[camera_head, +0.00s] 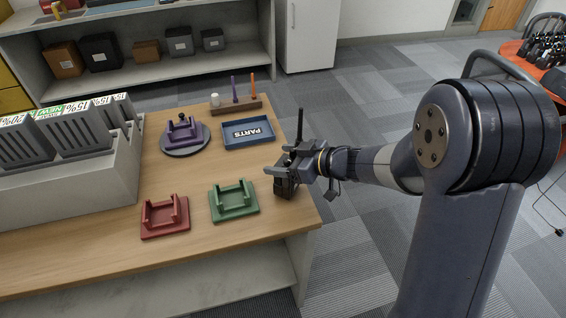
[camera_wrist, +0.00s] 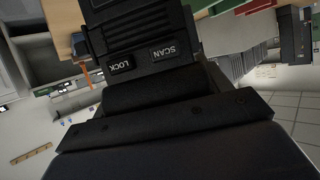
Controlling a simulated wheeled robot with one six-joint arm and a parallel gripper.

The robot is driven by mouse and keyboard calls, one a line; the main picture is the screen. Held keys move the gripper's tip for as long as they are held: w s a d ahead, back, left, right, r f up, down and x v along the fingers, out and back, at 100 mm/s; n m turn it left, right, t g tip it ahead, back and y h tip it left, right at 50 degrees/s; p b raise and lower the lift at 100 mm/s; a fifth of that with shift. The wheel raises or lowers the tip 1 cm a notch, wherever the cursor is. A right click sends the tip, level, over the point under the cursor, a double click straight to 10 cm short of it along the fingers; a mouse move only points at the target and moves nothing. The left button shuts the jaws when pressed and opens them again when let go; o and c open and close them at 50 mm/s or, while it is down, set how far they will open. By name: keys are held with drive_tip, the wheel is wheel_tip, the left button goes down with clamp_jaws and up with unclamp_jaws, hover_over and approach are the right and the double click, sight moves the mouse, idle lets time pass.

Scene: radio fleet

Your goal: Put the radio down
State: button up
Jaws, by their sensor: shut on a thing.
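My gripper (camera_head: 284,172) is shut on a black radio (camera_head: 286,187) with a tall antenna, at the right end of the wooden table (camera_head: 185,262). In the head view the radio is upright, right of the green cradle (camera_head: 234,203). I cannot tell whether its base touches the tabletop. The wrist view shows the radio (camera_wrist: 135,25) close up, with SCAN and LOCK keys. A red cradle (camera_head: 165,218) stands left of the green one. A purple cradle (camera_head: 183,131) stands on a round grey base (camera_head: 184,148) farther back. All three cradles look empty.
A blue PARTS tray (camera_head: 247,132) and a wooden block (camera_head: 236,105) with upright pens stand at the back. A grey rack (camera_head: 65,190) of labelled units fills the left side. Bare tabletop lies around the front cradles. A red table (camera_head: 510,49) holds dark items at far right.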

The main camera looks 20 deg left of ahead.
drive_tip(key=shift+f, duration=0.35)
drive_tip(key=shift+f, duration=0.1)
drive_tip(key=o, duration=1.3)
drive_tip(key=shift+f, duration=0.1)
drive_tip(key=shift+c, duration=0.2)
drive_tip(key=shift+d+r, duration=0.2)
drive_tip(key=shift+r, duration=0.05)
drive_tip(key=p+v, duration=0.1)
drive_tip(key=v, duration=1)
drive_tip(key=shift+d, duration=0.3)
drive_tip(key=shift+s, duration=0.15)
